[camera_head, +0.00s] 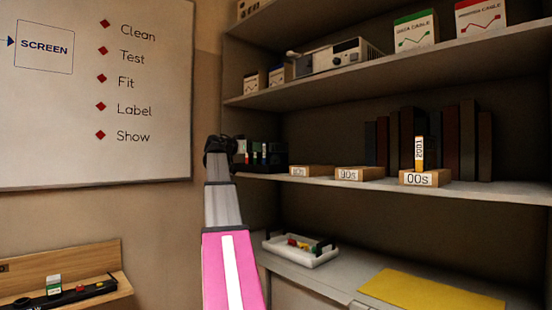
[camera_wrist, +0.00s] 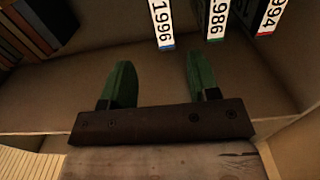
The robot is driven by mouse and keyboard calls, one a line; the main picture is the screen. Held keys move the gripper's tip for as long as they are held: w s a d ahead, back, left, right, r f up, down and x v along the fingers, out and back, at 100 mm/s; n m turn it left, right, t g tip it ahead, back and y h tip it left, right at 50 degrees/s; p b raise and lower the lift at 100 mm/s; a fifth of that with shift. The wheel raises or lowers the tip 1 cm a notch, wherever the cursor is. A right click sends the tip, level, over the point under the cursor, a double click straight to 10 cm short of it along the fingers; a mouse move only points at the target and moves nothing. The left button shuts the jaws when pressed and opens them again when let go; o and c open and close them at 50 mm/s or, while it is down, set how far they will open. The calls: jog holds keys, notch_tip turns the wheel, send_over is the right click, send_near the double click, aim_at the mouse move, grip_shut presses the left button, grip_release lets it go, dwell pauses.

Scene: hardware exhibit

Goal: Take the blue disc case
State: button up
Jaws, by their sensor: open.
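Dark upright cases (camera_head: 265,152) stand at the left end of the middle shelf in the head view, too small there to tell colours apart. In the wrist view, white spine labels show at the top edge. The label "1996" (camera_wrist: 162,22) ends in a blue band, "1986" (camera_wrist: 217,18) in a green band, and "1994" (camera_wrist: 270,14) in a red band. The case bodies are mostly cut off or too dark to see. My gripper (camera_wrist: 158,62) is open and empty, its green fingers apart from the labels. In the head view its dark end (camera_head: 221,148) is just left of the cases.
The shelf board (camera_head: 450,188) carries small wooden blocks marked "90s" (camera_head: 352,174) and "00s" (camera_head: 424,178), with an orange "2001" case (camera_head: 419,153) upright on the latter. Dark books (camera_head: 468,140) stand behind. A white tray (camera_head: 300,252) and a yellow mat (camera_head: 432,291) lie below.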

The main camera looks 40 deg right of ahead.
aim_at(270, 148)
jog(key=d, duration=0.5)
jog(key=shift+w+d, duration=0.15)
jog(key=shift+w, duration=0.1)
jog(key=shift+w+d+f, duration=0.1)
jog(key=shift+w+d, duration=0.05)
jog(key=shift+d, duration=0.75)
jog(key=shift+w+d+r, duration=0.1)
jog(key=shift+w+d, duration=0.1)
jog(key=shift+d, duration=0.7)
jog(key=shift+w+d+f, duration=0.1)
jog(key=shift+w+d, duration=0.05)
jog(key=shift+d, duration=0.75)
grip_shut()
